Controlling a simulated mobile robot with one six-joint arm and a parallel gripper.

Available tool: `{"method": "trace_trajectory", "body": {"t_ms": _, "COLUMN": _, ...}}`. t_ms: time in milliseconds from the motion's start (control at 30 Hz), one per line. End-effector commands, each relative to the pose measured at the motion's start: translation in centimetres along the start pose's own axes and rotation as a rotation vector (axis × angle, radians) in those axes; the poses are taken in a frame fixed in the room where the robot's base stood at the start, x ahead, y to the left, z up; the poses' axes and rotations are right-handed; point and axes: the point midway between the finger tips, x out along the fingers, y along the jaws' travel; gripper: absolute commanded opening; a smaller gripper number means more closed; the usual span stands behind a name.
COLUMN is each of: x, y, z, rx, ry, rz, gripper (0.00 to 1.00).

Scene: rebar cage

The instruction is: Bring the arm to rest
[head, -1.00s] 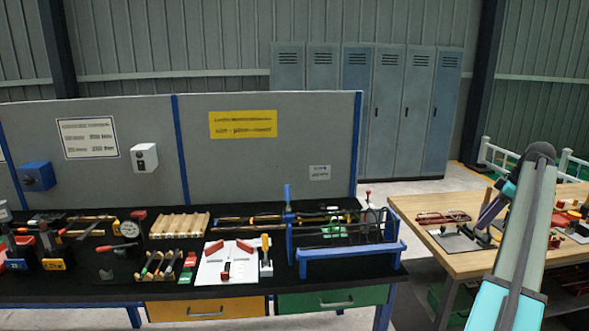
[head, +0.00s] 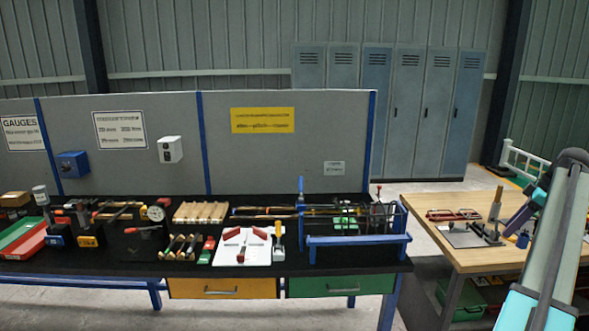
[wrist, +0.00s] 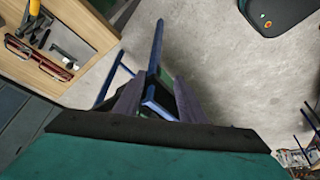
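My gripper (wrist: 158,100) shows in the wrist view with two dark purple fingers apart. Nothing is held between them; the blue bars seen in the gap look like bench framework beyond. The arm stands in front of the wooden table (head: 428,215). The black workbench (head: 130,268) is to its left.
A blue frame with bars (head: 358,240), a white board (head: 243,256) and wooden strips (head: 200,212) lie on the workbench. Grey floor lies between the benches.

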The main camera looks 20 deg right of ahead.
Motion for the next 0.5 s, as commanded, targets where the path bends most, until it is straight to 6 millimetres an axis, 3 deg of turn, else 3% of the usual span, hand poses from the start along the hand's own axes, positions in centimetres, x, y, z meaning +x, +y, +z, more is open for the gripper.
{"method": "trace_trajectory", "body": {"t_ms": 200, "x": 0.1, "y": 0.0, "z": -0.1, "rx": -0.001, "ry": 0.0, "rz": -0.001, "gripper": 0.37}}
{"method": "trace_trajectory", "body": {"t_ms": 500, "x": 1.6, "y": -0.1, "z": -2.4, "rx": -0.029, "ry": 0.0, "rz": -0.018, "gripper": 0.37}}
